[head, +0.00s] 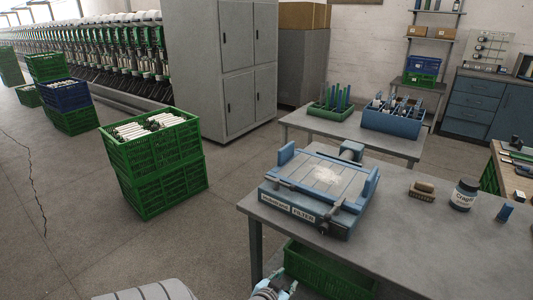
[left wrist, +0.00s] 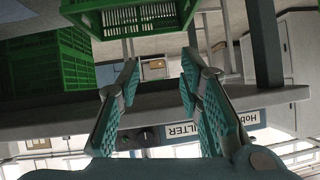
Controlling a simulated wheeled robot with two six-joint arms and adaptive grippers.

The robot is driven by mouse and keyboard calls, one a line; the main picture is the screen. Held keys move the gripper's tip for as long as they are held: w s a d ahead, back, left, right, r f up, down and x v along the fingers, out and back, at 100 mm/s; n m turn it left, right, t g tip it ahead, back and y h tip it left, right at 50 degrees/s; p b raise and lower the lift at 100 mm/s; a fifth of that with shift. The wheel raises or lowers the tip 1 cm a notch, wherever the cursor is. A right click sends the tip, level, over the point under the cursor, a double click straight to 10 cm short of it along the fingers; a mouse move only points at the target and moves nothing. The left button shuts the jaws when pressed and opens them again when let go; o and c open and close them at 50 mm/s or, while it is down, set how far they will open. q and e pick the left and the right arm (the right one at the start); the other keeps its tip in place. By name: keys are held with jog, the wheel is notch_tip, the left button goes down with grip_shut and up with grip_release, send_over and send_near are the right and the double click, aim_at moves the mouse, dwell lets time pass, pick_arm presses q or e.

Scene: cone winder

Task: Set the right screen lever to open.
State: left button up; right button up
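A blue-grey filter unit (head: 315,188) with a flat screen dusted with pale powder sits on the grey table. Its front carries a "FILTER" label (head: 303,213), which also shows in the left wrist view (left wrist: 185,130). A dark lever-like part (head: 335,207) is at its front right corner; I cannot tell its setting. My left gripper (head: 272,291) is at the bottom edge of the head view, in front of and below the table edge, apart from the unit. In the left wrist view, its fingers (left wrist: 160,80) are spread with nothing between them. My right gripper is not in view.
A green crate (head: 318,270) stands under the table. A brush (head: 422,191), a labelled jar (head: 464,195) and a small blue item (head: 505,212) are on the table's right side. Stacked green crates (head: 155,165) stand on the floor at left. The table's front right is clear.

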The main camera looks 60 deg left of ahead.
pick_arm(q)
jog(key=s+d+f+m+g+h+p, duration=0.1)
jog(key=s+f+g+p, duration=0.2)
jog(key=s+f, duration=0.4)
jog(key=shift+s+d+f+p, duration=0.25)
jog(key=shift+s+f+p, duration=0.15)
jog(key=shift+f, duration=0.25)
